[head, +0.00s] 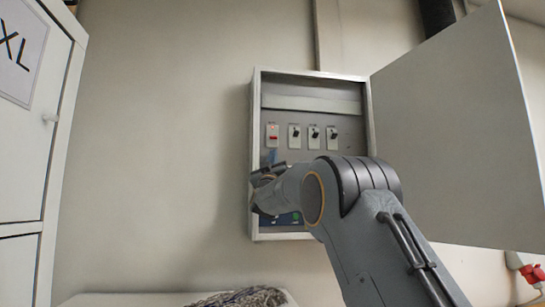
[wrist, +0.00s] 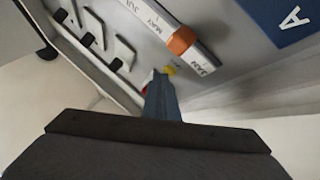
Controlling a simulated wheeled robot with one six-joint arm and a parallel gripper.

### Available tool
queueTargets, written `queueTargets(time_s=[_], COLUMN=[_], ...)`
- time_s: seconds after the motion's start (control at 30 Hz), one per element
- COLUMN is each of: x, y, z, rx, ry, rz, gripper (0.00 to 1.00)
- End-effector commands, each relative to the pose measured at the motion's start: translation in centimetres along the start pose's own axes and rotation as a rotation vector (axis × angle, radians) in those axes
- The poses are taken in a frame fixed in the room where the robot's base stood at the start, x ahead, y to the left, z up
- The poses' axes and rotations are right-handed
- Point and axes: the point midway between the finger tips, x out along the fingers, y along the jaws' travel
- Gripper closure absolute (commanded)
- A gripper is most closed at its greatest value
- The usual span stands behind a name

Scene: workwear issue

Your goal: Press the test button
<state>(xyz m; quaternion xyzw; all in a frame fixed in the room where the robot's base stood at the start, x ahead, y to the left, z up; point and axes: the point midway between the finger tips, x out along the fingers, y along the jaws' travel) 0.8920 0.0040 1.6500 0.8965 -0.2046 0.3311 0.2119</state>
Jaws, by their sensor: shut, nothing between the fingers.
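The grey cabinet (head: 257,100) hangs open on the wall in the head view. Its panel carries a leftmost module (head: 272,135) with a red patch. In the wrist view a small round yellow button (wrist: 169,70), probably the test button, shows just beyond my gripper (wrist: 158,82). A red part (wrist: 145,89) shows beside the fingertips. The fingers are shut and empty, their tips close to the yellow button. I cannot tell whether they touch it. In the head view my gripper (head: 265,178) is in front of the panel, below the module, partly hidden by my wrist.
Several black toggle switches (wrist: 90,25) sit on the panel. A white strip with month letters carries an orange slider (wrist: 181,41), near a blue label (wrist: 285,18). The cabinet door (head: 450,130) stands open to the right. A white locker (head: 30,150) stands at left; wall between is clear.

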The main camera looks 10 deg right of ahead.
Motion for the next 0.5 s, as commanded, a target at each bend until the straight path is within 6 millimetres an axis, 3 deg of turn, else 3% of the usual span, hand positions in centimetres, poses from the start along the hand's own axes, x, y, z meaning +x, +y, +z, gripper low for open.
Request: queueTargets(time_s=[0.5], x=[-0.91], y=[0.64], z=[-0.66], rx=[0.000], ry=[0.000], rz=[0.000], gripper=[1.00])
